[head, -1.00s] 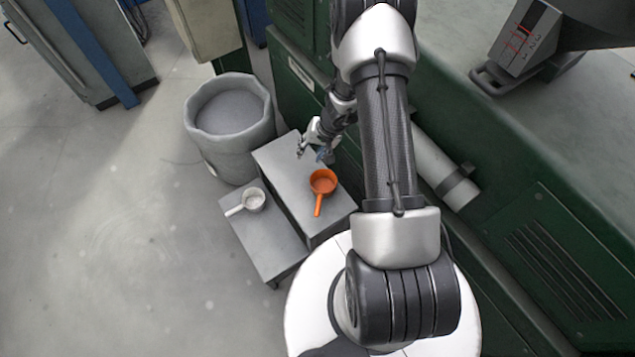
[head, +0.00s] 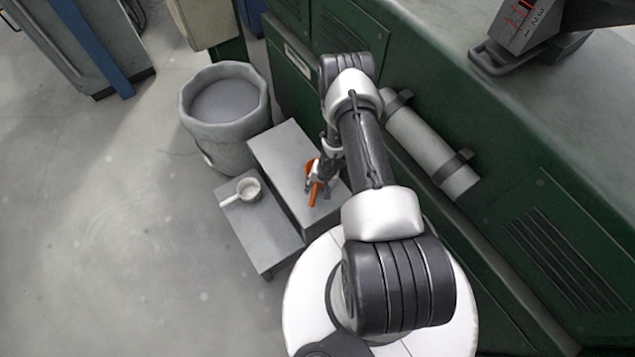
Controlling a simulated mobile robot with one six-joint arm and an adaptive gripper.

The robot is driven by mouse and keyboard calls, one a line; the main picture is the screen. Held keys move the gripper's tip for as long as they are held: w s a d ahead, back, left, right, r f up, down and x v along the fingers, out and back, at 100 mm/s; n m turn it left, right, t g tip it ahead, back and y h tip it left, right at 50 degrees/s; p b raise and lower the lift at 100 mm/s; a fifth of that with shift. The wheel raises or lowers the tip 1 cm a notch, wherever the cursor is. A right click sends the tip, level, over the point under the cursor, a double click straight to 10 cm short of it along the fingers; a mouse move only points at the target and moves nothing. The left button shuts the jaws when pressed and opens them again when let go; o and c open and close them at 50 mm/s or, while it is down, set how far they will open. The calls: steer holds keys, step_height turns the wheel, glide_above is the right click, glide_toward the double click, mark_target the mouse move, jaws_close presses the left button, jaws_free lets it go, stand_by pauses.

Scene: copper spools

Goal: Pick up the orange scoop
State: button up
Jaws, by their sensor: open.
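The orange scoop (head: 313,196) sits on the higher grey block (head: 275,152), its handle toward the front of the picture. My gripper (head: 315,188) is open and right at the scoop, in front of most of its cup. Only part of the cup's rim and the handle show. I cannot tell whether the fingers touch the scoop or are around its handle.
A white scoop (head: 249,188) lies on the lower grey step (head: 262,238) to the left. A large grey bin (head: 201,134) stands behind the blocks. The green machine (head: 400,55) with a grey cylinder (head: 425,143) borders the right side. Open floor lies to the left.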

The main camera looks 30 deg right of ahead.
mark_target(314, 194)
steer(key=shift+w+a+f+b, duration=0.1)
steer(key=shift+a+f+b, duration=0.1)
steer(key=shift+f+b, duration=0.6)
steer(key=shift+w+a+f+b, duration=0.1)
steer(key=shift+a+f+b, duration=0.2)
steer(key=shift+f, duration=0.95)
steer(key=shift+w+a+f+b, duration=0.15)
steer(key=shift+f+b, duration=0.4)
steer(key=shift+f, duration=0.45)
steer(key=shift+r, duration=0.1)
steer(key=shift+s, duration=0.1)
steer(key=shift+c, duration=0.2)
jaws_close()
